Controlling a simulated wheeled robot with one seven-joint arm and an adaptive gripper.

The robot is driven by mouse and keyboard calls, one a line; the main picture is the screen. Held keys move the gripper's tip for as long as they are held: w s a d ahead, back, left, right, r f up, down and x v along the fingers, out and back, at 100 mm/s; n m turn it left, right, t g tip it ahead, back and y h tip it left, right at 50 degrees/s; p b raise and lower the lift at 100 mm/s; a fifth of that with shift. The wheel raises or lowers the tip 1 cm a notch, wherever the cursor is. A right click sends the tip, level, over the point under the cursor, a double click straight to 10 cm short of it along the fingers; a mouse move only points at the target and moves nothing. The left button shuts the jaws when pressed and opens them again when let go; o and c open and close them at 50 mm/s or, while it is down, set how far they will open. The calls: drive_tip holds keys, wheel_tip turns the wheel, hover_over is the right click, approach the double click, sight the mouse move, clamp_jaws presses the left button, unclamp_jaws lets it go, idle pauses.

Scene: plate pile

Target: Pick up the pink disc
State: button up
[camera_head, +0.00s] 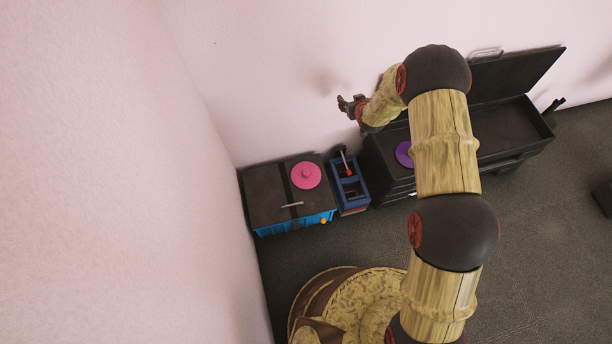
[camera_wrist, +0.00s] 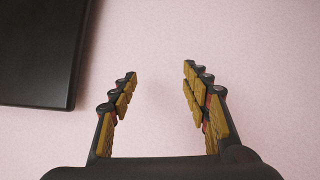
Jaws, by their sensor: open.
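The pink disc (camera_head: 306,175) lies flat on the dark top of a blue cabinet (camera_head: 262,197) by the wall in the head view. It has a small raised knob in its middle. My gripper (camera_head: 345,104) is up and to the right of the disc, apart from it, near the pink wall. In the wrist view my gripper (camera_wrist: 158,82) has its two fingers spread wide with only wall between them. The pink disc is not in the wrist view.
A purple disc (camera_head: 404,154) lies on a black open-lidded chest (camera_head: 512,124), partly behind my arm. A small blue rack (camera_head: 349,188) with a red-and-black tool stands between cabinet and chest. A dark panel (camera_wrist: 40,50) fills the wrist view's upper left.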

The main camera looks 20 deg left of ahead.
drive_tip(key=s+a+f+y, duration=0.1)
drive_tip(key=a+f, duration=0.1)
drive_tip(key=f, duration=0.4)
drive_tip(key=s+a+f, duration=0.2)
drive_tip(key=f, duration=0.3)
drive_tip(key=n+y, duration=0.2)
drive_tip(key=y, duration=0.2)
approach(307, 174)
drive_tip(key=shift+w+a+r+b, duration=0.1)
drive_tip(key=shift+w+a+b, duration=0.2)
drive_tip(key=shift+w+a, duration=0.45)
drive_tip(key=shift+f, duration=0.25)
drive_tip(key=shift+b+x, duration=0.5)
drive_tip(key=shift+x, duration=0.3)
drive_tip(key=b+x, duration=0.1)
drive_tip(key=x, duration=0.2)
drive_tip(key=b+x, duration=0.2)
drive_tip(key=shift+w+a+f, duration=0.2)
drive_tip(key=shift+f, duration=0.2)
drive_tip(key=shift+r, duration=0.1)
drive_tip(key=shift+c, duration=0.5)
drive_tip(key=c, duration=1.1)
